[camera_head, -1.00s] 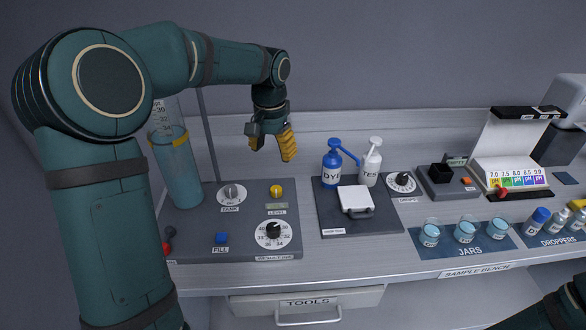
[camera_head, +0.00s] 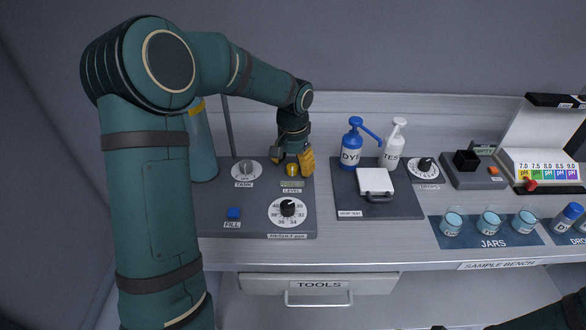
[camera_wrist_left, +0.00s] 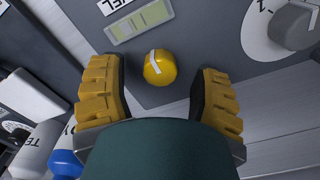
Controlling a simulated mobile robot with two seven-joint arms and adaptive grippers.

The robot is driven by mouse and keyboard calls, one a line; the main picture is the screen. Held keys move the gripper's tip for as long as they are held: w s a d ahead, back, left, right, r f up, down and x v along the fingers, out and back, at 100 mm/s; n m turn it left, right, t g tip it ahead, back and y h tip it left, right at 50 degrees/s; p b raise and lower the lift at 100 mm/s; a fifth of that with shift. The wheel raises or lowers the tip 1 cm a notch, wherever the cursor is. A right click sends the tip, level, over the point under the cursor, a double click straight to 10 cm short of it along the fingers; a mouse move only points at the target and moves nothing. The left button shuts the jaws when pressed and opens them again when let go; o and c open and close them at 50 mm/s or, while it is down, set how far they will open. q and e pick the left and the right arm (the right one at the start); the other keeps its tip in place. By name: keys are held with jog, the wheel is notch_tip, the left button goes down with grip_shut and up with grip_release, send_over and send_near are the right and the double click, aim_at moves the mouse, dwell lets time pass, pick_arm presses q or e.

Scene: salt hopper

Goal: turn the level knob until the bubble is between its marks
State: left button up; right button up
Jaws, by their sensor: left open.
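The yellow level knob (camera_head: 292,169) is on the grey panel (camera_head: 255,210), above the LEVEL label. In the left wrist view the knob (camera_wrist_left: 160,68) is round with a white pointer line. It sits between the fingers and apart from both. My left gripper (camera_head: 292,165) is open, with yellow-padded fingers on either side of the knob; it also shows in the left wrist view (camera_wrist_left: 160,95). The level vial (camera_head: 292,184) lies below the knob; in the left wrist view the greenish vial (camera_wrist_left: 139,22) shows marks, but I cannot tell where the bubble is.
The tank knob (camera_head: 246,170), blue fill button (camera_head: 233,214) and numbered dial (camera_head: 288,208) share the panel. The blue dye bottle (camera_head: 352,145) and white bottle (camera_head: 393,145) stand to the right. Jars (camera_head: 488,221) are farther right. The TOOLS drawer (camera_head: 320,285) is below.

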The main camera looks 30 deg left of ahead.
pick_arm(q)
jog(key=shift+f, duration=0.45)
grip_shut()
jog(key=shift+r+m+p, duration=0.15)
jog(key=shift+m+p, duration=0.35)
jog(key=shift+p, duration=0.05)
jog(key=shift+m+p, duration=0.45)
jog(key=shift+m, duration=0.35)
grip_release()
